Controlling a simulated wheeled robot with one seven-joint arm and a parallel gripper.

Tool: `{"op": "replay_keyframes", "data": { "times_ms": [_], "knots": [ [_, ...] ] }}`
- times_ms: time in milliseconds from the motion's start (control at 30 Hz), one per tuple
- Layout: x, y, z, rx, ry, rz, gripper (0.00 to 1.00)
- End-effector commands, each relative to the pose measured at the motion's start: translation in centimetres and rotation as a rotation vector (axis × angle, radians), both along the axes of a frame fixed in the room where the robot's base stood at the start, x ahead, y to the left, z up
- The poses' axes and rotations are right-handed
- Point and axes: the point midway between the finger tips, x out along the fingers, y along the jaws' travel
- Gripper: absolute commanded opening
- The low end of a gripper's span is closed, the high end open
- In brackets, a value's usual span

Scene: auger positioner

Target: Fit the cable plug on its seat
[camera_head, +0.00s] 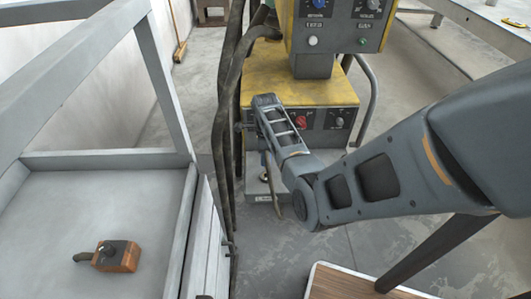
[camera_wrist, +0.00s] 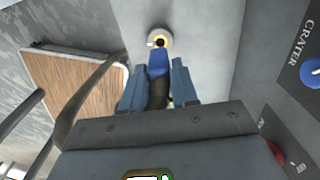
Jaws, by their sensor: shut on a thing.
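In the wrist view my gripper (camera_wrist: 157,72) is shut on the cable plug (camera_wrist: 159,62), which has a blue body and a black rear part between the two fingers. Its front end points at the seat (camera_wrist: 166,36), a round pale ring with a brass-coloured centre on a grey surface. The plug's front overlaps the near edge of the ring in this view. I cannot tell whether they touch or how much gap there is. In the head view my arm's end covers most of this area, and the plug and fingers cannot be made out clearly.
The yellow and grey machine (camera_head: 300,82) with knobs stands close beside my wrist. Dark cables (camera_head: 226,130) hang to its left. A wood-topped platform (camera_head: 340,284) is at the lower front.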

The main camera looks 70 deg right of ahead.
Motion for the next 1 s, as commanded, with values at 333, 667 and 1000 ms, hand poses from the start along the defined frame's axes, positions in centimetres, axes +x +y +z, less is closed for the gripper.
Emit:
{"op": "replay_keyframes", "data": {
  "times_ms": [333, 667, 1000],
  "knots": [
    [0.1, 0.0, -3.0, -0.001, 0.000, 0.001, 0.00],
    [0.1, 0.0, -3.2, -0.001, -0.001, 0.001, 0.00],
    [0.1, 0.0, -3.2, -0.001, -0.001, 0.001, 0.00]
  ]
}}
